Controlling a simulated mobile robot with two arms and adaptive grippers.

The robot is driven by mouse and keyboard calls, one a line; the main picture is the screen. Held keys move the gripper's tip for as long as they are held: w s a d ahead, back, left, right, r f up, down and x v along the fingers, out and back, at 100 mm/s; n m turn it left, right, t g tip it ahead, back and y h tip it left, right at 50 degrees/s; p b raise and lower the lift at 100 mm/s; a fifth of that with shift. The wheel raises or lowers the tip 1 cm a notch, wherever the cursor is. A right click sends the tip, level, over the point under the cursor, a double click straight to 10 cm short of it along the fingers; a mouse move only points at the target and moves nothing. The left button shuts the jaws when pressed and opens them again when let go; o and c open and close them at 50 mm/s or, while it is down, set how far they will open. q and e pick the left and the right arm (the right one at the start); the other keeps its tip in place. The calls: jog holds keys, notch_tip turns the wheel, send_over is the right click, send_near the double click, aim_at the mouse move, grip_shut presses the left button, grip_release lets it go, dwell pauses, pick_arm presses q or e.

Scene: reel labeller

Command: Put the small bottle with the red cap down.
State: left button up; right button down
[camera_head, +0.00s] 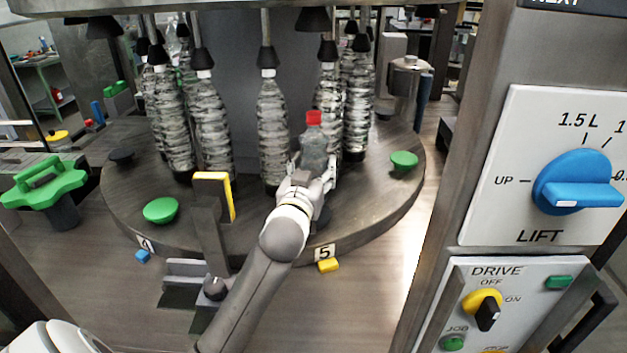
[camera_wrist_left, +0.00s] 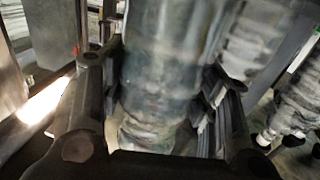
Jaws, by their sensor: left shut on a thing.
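The small bottle (camera_head: 313,147) with the red cap (camera_head: 313,117) is clear and upright in the head view, above the front right part of the round table (camera_head: 375,205). My left gripper (camera_head: 318,170) is shut around its lower body. In the left wrist view the bottle (camera_wrist_left: 165,75) fills the middle, between the two dark fingers (camera_wrist_left: 160,115). The gripper hides the bottle's base in the head view, so I cannot tell whether it touches the table. My right gripper is not in view.
Several tall clear bottles (camera_head: 272,125) stand on the round table behind the small bottle, under black cones. A yellow-edged bracket (camera_head: 213,192) stands left of my arm. The control panel (camera_head: 540,165) is at right.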

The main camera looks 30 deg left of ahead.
pick_arm(q)
jog(key=shift+w+a+f, duration=0.35)
jog(key=shift+w+f, duration=0.2)
jog(key=shift+f, duration=0.15)
notch_tip(320, 180, down, 3)
jog(key=shift+w+a+r+p, duration=0.1)
jog(key=shift+p, duration=0.65)
jog(key=shift+f, duration=0.25)
jog(key=shift+f, duration=0.2)
jog(key=o, duration=1.4)
